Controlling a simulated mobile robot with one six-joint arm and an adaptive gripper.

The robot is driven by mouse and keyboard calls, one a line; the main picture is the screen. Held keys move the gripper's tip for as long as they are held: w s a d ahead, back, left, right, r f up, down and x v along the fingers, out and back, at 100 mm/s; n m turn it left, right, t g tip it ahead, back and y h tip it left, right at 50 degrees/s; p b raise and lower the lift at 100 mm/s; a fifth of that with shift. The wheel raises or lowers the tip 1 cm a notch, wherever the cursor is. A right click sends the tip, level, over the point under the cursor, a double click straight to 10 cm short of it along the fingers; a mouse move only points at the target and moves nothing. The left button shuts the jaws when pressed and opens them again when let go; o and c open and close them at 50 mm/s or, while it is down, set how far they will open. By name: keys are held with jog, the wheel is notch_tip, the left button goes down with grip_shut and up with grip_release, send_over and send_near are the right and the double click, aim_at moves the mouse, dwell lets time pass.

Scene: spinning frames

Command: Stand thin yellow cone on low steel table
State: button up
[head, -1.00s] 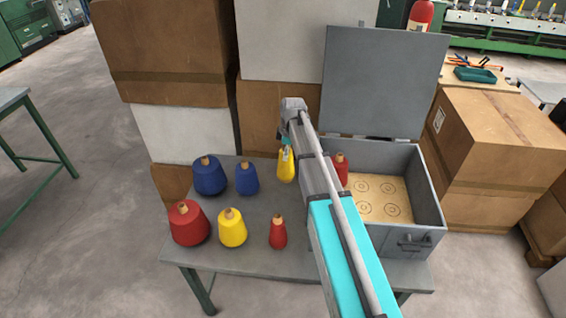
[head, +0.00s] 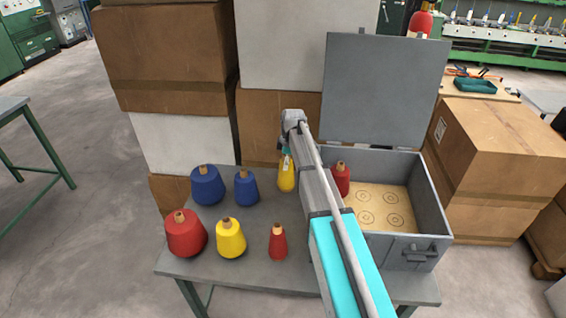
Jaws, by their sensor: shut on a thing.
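The thin yellow cone (head: 286,178) is at the back of a grey-topped table (head: 255,226), in front of a cardboard box. My gripper (head: 287,157) is shut on its top from above; the fingers are small and partly hidden by my arm. The cone looks upright. I cannot tell whether its base touches the tabletop. A wider yellow cone (head: 231,238) stands at the front of the same table.
Two blue cones (head: 207,185), a wide red cone (head: 186,233) and a thin red cone (head: 278,242) stand on the table. An open grey metal case (head: 428,200) at right holds another red cone (head: 341,179). Stacked boxes (head: 180,137) close off the back.

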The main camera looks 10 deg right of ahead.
jog(key=shift+f+b, duration=4.25)
jog(key=shift+f, duration=0.1)
jog(key=shift+f+b, duration=0.4)
jog(key=o, duration=1.2)
jog(key=shift+o, duration=0.2)
jog(key=shift+s+r, duration=0.1)
jog(key=shift+s, duration=0.05)
